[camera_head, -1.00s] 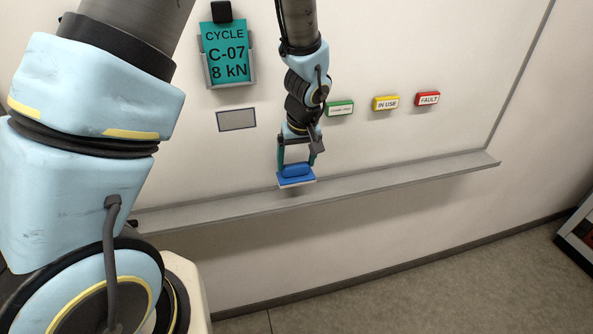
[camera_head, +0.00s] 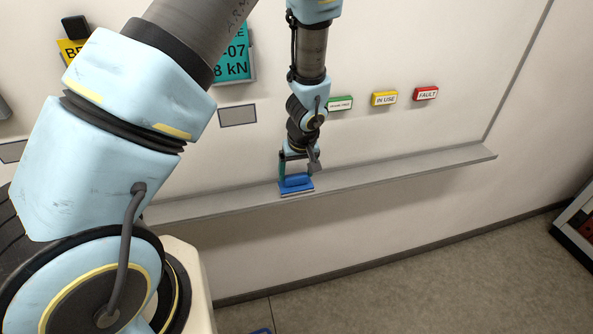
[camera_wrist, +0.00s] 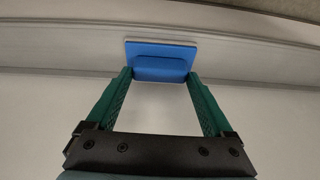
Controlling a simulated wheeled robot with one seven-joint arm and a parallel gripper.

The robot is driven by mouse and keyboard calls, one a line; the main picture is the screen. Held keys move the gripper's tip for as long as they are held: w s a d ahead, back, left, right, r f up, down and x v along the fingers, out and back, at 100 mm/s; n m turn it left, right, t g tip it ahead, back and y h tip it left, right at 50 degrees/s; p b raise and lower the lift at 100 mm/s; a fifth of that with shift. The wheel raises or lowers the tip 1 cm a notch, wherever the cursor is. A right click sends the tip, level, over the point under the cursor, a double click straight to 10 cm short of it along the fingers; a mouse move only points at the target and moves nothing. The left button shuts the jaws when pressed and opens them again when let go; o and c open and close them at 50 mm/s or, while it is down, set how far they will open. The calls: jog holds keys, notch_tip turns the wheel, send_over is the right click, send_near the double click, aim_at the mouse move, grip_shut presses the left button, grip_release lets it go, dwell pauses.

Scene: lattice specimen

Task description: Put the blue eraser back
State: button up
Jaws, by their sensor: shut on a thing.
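The blue eraser (camera_head: 296,186) has a blue top with a raised grip and a pale underside. My gripper (camera_head: 297,174) is shut on the eraser's raised grip from above. In the head view the eraser is at the grey ledge (camera_head: 400,169) along the bottom of the whiteboard, left of the ledge's middle; whether it touches the ledge I cannot tell. In the wrist view the eraser (camera_wrist: 160,62) sits between the green fingertips (camera_wrist: 160,76), in front of the ledge (camera_wrist: 50,50).
A grey-framed blank label (camera_head: 237,115) and a teal card (camera_head: 235,62) are at the left. The ledge right of the eraser is clear.

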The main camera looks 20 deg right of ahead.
jog(key=o, duration=1.2)
jog(key=b+v, duration=0.2)
jog(key=v, duration=1)
jog(key=shift+g, duration=0.6)
jog(key=a+r, duration=0.2)
jog(key=a, duration=0.8)
jog(key=a+r, duration=0.2)
jog(key=a, duration=0.8)
jog(key=s+a+r, duration=0.1)
jog(key=a+r, duration=0.1)
jog(key=a, duration=0.8)
jog(key=shift+a+r, duration=0.1)
jog(key=shift+r, duration=0.1)
